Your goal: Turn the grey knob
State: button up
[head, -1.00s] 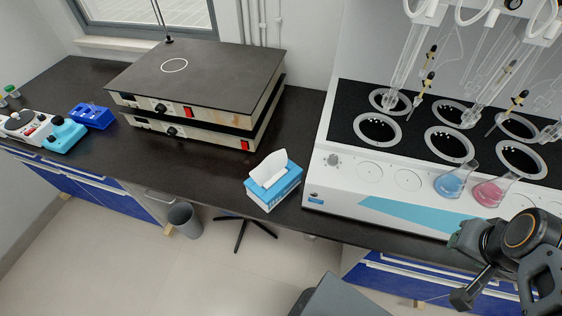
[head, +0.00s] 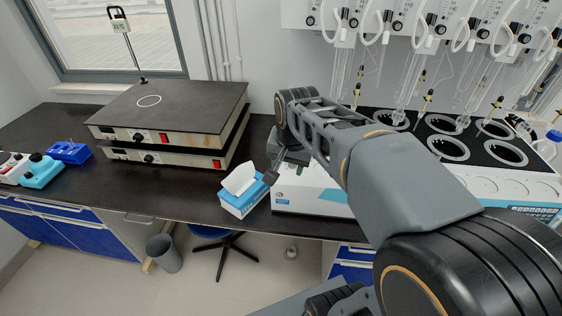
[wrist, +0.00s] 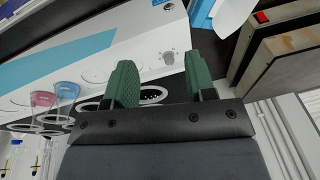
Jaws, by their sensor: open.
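The small grey knob (wrist: 168,57) sits on the white front panel of the distiller (wrist: 100,62). In the wrist view it shows between the two green fingertips of my gripper (wrist: 162,68), nearer the right one. The fingers are apart with nothing between them that they touch. In the head view my gripper (head: 271,164) hangs in front of the left end of the distiller (head: 310,193), just above and right of the tissue box. The knob is hidden behind my gripper and arm there.
The blue tissue box (head: 243,195) stands close left of the distiller. Stacked hot plates (head: 170,115) stand further left on the black bench. Glass tubes hang above the distiller's wells (head: 448,148).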

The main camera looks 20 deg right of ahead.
jog(key=w+d+m+g, duration=0.1)
jog(key=w+d+m, duration=0.3)
jog(key=w+m, duration=0.25)
jog(key=w+d+m+g, duration=0.2)
jog(key=w+d+m, duration=0.2)
jog(key=w+m, duration=0.3)
jog(key=shift+n, duration=0.25)
jog(key=f, duration=1.3)
jog(key=shift+w+f, duration=0.1)
jog(key=shift+w, duration=0.25)
jog(key=shift+a, duration=0.1)
jog(key=c, duration=0.9)
